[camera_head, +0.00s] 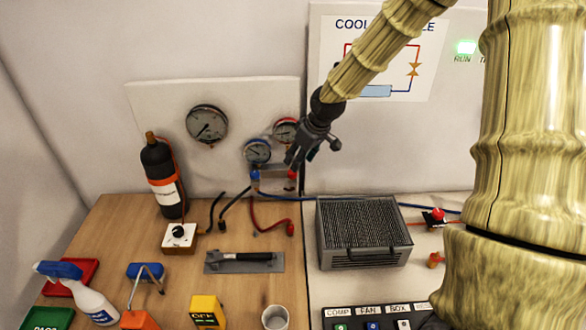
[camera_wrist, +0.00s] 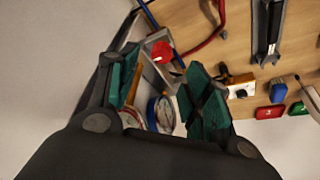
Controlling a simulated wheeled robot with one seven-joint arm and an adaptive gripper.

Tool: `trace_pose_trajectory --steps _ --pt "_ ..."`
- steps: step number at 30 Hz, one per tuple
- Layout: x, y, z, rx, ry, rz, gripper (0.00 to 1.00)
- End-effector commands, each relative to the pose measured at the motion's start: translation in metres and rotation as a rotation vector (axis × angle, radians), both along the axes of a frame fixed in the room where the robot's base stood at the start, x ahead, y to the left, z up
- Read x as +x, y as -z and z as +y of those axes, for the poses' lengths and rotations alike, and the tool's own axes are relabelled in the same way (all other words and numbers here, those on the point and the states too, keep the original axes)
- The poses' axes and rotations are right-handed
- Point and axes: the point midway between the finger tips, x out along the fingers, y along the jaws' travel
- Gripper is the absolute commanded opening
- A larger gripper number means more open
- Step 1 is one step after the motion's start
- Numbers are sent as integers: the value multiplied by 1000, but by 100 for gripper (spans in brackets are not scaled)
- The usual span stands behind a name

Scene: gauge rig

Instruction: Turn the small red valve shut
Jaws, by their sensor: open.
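The small red valve knob (camera_head: 292,174) sits on the right end of the gauge manifold, below the red-rimmed gauge (camera_head: 286,131). A blue knob (camera_head: 255,175) is on the manifold's left end. My gripper (camera_head: 305,158) is open and empty, just above the red knob in the head view. In the wrist view the red knob (camera_wrist: 160,52) shows in the gap between the teal-padded fingers (camera_wrist: 163,66), beyond their tips. I cannot tell how far apart they are. The fingers partly hide the manifold and gauges.
Another red knob (camera_head: 437,214) is on a pipe at the right, beside the finned grey unit (camera_head: 360,240). A blue-rimmed gauge (camera_head: 257,151) and a large gauge (camera_head: 207,124) are close left. Red and blue hoses hang below. A black bottle (camera_head: 160,165) stands left.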

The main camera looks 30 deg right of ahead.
Motion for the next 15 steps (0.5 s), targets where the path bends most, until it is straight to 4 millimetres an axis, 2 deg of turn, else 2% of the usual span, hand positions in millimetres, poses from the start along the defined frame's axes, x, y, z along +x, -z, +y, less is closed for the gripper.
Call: trace_pose_trajectory --steps 15 --pt "17 42 4 -1 -1 2 50"
